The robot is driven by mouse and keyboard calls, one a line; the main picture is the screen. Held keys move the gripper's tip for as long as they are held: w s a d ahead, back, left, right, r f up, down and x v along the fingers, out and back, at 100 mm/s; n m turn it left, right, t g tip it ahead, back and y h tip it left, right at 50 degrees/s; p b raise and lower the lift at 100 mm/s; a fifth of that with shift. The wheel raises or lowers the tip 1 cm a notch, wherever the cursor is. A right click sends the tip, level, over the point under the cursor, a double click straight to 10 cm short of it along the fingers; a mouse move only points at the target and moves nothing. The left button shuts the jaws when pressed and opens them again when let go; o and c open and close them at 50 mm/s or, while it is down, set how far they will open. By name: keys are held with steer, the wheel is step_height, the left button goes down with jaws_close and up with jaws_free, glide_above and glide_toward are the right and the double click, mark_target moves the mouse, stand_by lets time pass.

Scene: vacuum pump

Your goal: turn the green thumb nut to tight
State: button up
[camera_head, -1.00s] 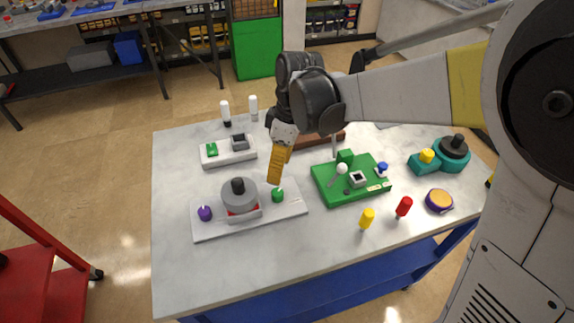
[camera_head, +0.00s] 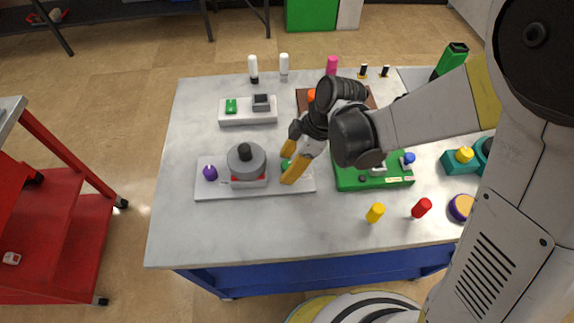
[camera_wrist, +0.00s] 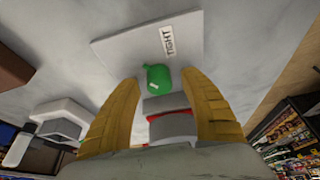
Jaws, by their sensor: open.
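The green thumb nut (camera_wrist: 159,77) stands on the white base plate (camera_wrist: 122,55) between my open fingers in the wrist view. In the head view the green nut (camera_head: 286,164) is partly covered by my gripper (camera_head: 291,164). My gripper (camera_wrist: 165,112) is open, with a yellow finger on each side of the nut and a visible gap to each. A label reading TIGHT (camera_wrist: 167,42) is on the plate beside the nut. The grey pump body (camera_head: 246,163) with a black knob is left of the nut. A purple knob (camera_head: 210,173) is at the plate's left end.
A white block (camera_head: 248,117) with a green part stands behind the plate. A green fixture (camera_head: 372,184) is close to the right of my gripper. The table's front left is clear.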

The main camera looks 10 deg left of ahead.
steer(key=shift+a+f, duration=0.1)
steer(key=shift+f, duration=0.1)
steer(key=shift+c, duration=0.2)
jaws_close()
steer(key=shift+m, duration=0.4)
steer(key=m+t+b, duration=0.1)
steer(key=m+t, duration=0.1)
steer(key=m, duration=0.3)
steer(key=m+t+h, duration=0.1)
steer(key=m, duration=0.2)
steer(key=m+t+b, duration=0.1)
steer(key=m, duration=0.2)
steer(key=shift+m+h, duration=0.4)
